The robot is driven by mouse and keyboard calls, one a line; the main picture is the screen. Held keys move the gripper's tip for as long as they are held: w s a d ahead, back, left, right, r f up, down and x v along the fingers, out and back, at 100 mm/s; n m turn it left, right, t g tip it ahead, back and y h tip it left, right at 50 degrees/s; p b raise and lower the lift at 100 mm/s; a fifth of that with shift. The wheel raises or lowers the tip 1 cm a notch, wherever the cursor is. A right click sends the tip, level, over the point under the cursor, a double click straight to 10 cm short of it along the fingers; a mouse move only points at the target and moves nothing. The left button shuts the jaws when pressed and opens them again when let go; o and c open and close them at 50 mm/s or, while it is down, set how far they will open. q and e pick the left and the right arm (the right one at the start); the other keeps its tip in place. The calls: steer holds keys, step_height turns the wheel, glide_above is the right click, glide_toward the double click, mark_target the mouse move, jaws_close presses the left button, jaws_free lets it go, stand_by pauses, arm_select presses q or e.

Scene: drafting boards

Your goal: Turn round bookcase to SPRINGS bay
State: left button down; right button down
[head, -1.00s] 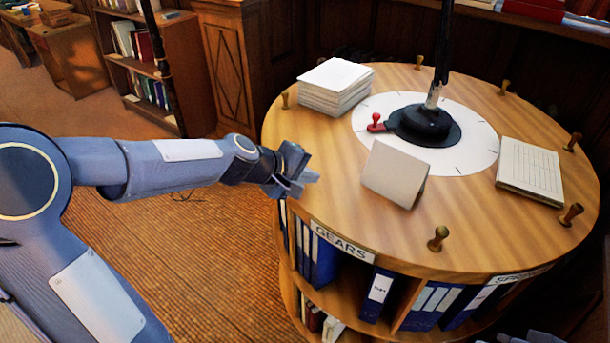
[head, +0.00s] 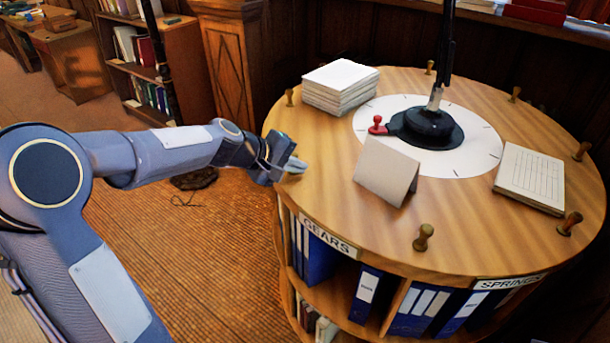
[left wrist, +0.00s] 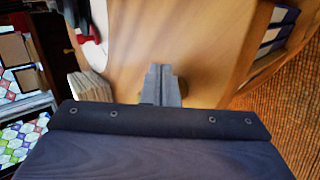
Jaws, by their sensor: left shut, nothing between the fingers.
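The round bookcase (head: 330,203) has a wooden top with a ring of upright brass-brown pegs. One peg (head: 423,238) stands at the front rim. The GEARS label (head: 328,237) is on the front left of its edge. The SPRINGS label (head: 508,283) is at the front right. My left gripper (head: 292,167) is shut, its fingers at the left rim of the top. In the left wrist view the closed fingers (left wrist: 161,84) point over the wooden top, with a tan shape partly hidden behind them. I cannot tell if they touch a peg. My right gripper is not in view.
On the top are a paper stack (head: 340,88), a folded card (head: 387,170), a lined pad (head: 530,178) and a black lamp base (head: 432,128) on a white dial. A red-knobbed pointer (head: 377,125) sits beside it. A bookshelf (head: 190,70) stands behind left; floor is open at left.

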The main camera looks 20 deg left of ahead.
arm_select(q)
steer(key=shift+w+a, duration=0.15)
steer(key=shift+a, duration=0.2)
steer(key=shift+d, duration=0.1)
steer(key=shift+m+g+h, duration=0.3)
steer(key=shift+m+h, duration=0.1)
steer(key=shift+w+a+p, duration=0.3)
steer(key=shift+w+a, duration=1.6)
steer(key=shift+w, duration=0.25)
steer(key=shift+m, duration=0.3)
steer(key=w, duration=0.1)
steer(key=w+a+p, duration=0.2)
steer(key=w, duration=0.1)
steer(key=shift+a+r, duration=0.1)
steer(key=shift+a, duration=0.15)
steer(key=shift+w+a+g+p, duration=0.3)
steer(key=shift+w+p, duration=0.05)
steer(key=shift+w, duration=0.05)
